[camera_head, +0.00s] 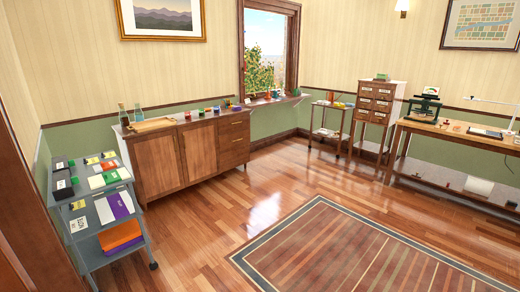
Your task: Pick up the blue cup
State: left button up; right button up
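I cannot make out a blue cup for certain in the head view. Several small coloured items stand along the right part of the top of the wooden sideboard (195,155), and some look bluish, but they are too small to identify. More small coloured pots sit on the window sill (272,101), also too small to tell apart. Neither of my grippers is in view.
A grey cart (85,232) with books and boxes stands at the left. A striped rug (350,250) lies on the open wooden floor (220,225). A small side table (328,135), a drawer cabinet (378,108) and a workbench (460,130) stand at the right.

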aim_at(216, 108)
jog(key=i, duration=4)
